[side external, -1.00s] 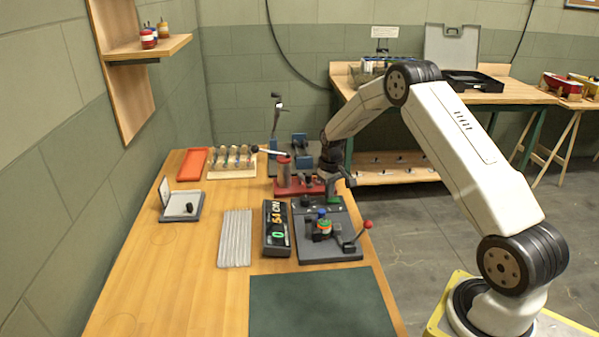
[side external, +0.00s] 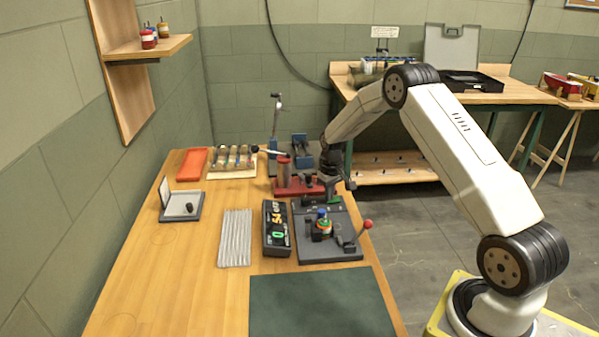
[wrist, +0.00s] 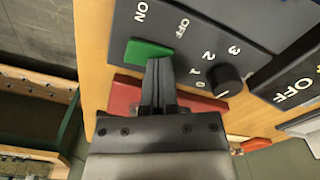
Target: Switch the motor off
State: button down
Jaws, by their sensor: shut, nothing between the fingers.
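The dark control panel (wrist: 205,40) has a green switch (wrist: 150,53) between printed ON and OFF marks, and a black knob (wrist: 226,80) marked with numbers. My gripper (wrist: 159,66) is shut and empty. Its fingertips are over the OFF side of the green switch; I cannot tell if they touch it. In the side view my gripper (side external: 334,193) is at the far end of the grey unit (side external: 330,253). On that unit stands a small round assembly (side external: 322,227) with a blue top.
A red-based device (side external: 290,188) lies just beyond the panel. A ribbed grey plate (side external: 235,238) and a dark green mat (side external: 320,305) lie nearby. The table's left front is clear.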

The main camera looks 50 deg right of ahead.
jog(key=shift+r, duration=3.5)
jog(key=shift+a, duration=0.15)
jog(key=shift+a+r, duration=0.1)
jog(key=shift+a, duration=0.2)
jog(key=s+a+r+n+t, duration=0.1)
jog(key=s+a+r, duration=0.15)
jog(key=a, duration=0.45)
jog(key=s+a+r+n, duration=0.1)
jog(key=s+a+r, duration=0.1)
jog(key=s+a, duration=0.35)
jog(key=s+a+n+t, duration=0.1)
jog(key=s+a, duration=1)
jog(key=s, duration=0.1)
jog(key=shift+a+t, duration=0.3)
jog(key=shift+a, duration=0.05)
